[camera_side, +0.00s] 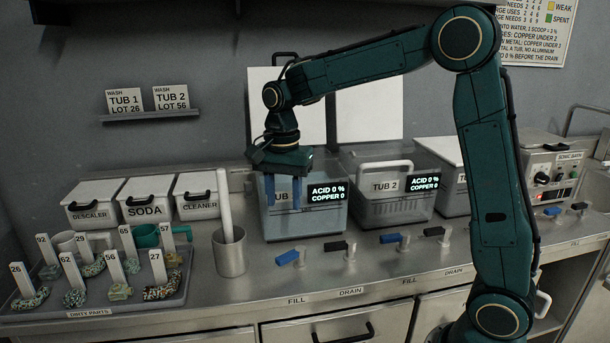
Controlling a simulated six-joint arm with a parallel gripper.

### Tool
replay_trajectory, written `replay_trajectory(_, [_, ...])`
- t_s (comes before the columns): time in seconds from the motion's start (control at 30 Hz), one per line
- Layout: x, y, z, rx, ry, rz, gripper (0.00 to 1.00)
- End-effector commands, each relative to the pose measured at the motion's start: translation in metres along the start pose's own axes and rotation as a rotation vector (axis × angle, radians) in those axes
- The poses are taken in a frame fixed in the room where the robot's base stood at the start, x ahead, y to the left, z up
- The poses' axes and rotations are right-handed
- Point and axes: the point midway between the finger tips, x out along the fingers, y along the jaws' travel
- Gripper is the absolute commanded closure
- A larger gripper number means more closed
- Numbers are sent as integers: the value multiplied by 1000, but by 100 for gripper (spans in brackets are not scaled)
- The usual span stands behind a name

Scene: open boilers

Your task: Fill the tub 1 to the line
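Tub 1 (310,228) is a see-through box in the middle of the counter, with its white lid (312,118) raised behind it. Its display (327,192) reads ACID 0 % and COPPER 0. The tub looks bluish inside, but I cannot make out the fill line or a water level. In front of it are a blue-handled tap (287,257) and a black-handled tap (335,247), above the FILL and DRAIN labels. My gripper (283,203) points down at the tub's left part, blue fingers apart with nothing seen between them; it partly hides the tub's label.
Tub 2 (388,212), holding a basket, stands to the right with its own taps. A metal cup (230,254) with a white rod stands left of tub 1. A dirty-parts tray (150,303) with several tagged parts is at the far left. Lidded boxes (146,199) stand behind.

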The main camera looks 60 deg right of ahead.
Motion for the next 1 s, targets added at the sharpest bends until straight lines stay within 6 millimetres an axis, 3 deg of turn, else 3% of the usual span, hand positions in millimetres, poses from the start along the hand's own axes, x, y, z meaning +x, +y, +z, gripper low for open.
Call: replay_trajectory(1.0, [0,0,0,-1465,-1,0,60])
